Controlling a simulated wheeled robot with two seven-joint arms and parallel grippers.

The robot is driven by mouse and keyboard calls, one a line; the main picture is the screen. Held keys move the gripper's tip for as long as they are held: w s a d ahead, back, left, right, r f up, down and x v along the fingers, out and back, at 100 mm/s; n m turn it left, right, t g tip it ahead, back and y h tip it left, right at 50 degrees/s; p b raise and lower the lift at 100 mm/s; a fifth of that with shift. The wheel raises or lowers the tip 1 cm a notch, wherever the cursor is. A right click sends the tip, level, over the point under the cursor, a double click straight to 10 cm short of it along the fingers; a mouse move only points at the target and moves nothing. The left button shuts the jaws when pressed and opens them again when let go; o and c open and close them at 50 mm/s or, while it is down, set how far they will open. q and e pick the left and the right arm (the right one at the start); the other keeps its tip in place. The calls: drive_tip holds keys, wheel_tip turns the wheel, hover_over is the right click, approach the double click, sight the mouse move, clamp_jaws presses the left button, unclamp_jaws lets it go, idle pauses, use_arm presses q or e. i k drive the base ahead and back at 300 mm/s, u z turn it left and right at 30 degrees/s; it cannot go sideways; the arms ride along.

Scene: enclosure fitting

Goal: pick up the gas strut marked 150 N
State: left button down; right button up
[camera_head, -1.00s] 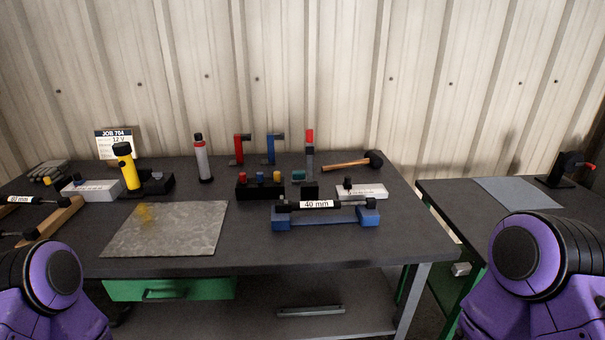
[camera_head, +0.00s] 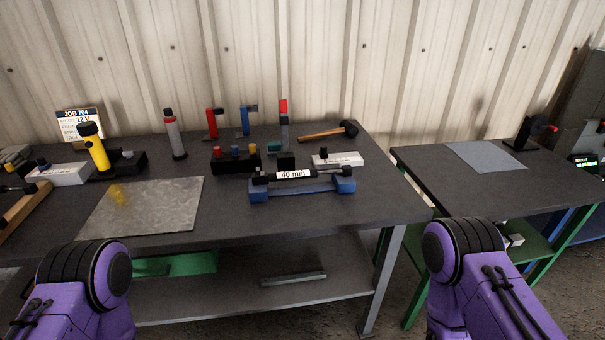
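No label reading 150 N can be made out. A dark strut-like rod (camera_head: 272,178) with a white label reading 40 mm lies level across a blue cradle (camera_head: 301,192) on the workbench. Another dark rod (camera_head: 14,189) lies at the left edge by a wooden holder (camera_head: 22,212), partly cut off by the frame; no label shows on it now. Both my purple arms show at the bottom, the left at lower left and the right at lower right. Neither gripper is in view.
A grey metal sheet (camera_head: 150,210) lies on the workbench. A second table (camera_head: 440,180) stands right, past a gap, with a readout device (camera_head: 585,165) beyond.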

sight(346, 171)
drive_tip(key=k, duration=1.1)
drive_tip(key=z, duration=1)
drive_tip(key=i, duration=1.35)
drive_tip(key=u, duration=0.7)
